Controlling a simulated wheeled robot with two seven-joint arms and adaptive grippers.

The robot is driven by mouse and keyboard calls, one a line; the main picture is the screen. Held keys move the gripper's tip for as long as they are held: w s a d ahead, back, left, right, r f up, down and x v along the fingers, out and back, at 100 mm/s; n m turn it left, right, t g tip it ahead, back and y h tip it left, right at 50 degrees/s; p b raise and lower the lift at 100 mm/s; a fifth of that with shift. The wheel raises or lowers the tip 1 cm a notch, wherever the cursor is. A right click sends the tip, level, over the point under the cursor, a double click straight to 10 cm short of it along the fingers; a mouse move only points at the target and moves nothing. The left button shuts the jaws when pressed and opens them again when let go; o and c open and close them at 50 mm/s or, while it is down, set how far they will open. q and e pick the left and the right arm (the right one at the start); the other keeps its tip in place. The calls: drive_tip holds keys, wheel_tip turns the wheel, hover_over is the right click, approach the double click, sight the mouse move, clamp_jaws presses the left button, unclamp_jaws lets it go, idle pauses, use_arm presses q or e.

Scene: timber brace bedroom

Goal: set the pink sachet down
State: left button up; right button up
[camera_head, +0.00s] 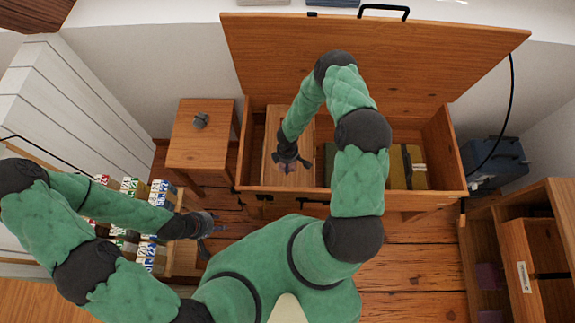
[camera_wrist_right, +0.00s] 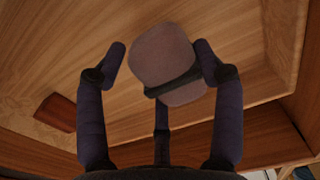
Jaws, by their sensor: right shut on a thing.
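The pink sachet (camera_wrist_right: 165,52) is a dusty-pink, rounded pad with a dark band across it, seen in the right wrist view. My right gripper (camera_wrist_right: 163,66) is shut on it, with fingers on both sides. In the head view my right gripper (camera_head: 290,164) reaches down over the wooden tray (camera_head: 273,135) in the left part of the open chest, and the sachet is hardly visible there. My left gripper (camera_head: 207,236) is empty, its fingers apart, beside the shelf of small boxes.
The chest (camera_head: 340,202) has its lid (camera_head: 370,55) raised; folded olive cloth (camera_head: 413,165) lies in its right part. A reddish-brown block (camera_wrist_right: 55,113) lies on the wood. A small table (camera_head: 190,150) holds a grey object (camera_head: 200,120). Boxes (camera_head: 130,187) stand at left.

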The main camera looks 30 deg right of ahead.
wheel_tip(320, 180, down, 3)
drive_tip(key=shift+r+b, duration=0.15)
drive_tip(key=shift+b, duration=0.3)
drive_tip(key=shift+r, duration=0.1)
drive_tip(key=shift+f, duration=0.2)
drive_tip(key=o, duration=1.1)
drive_tip(key=shift+o, duration=0.2)
drive_tip(key=shift+r, duration=0.15)
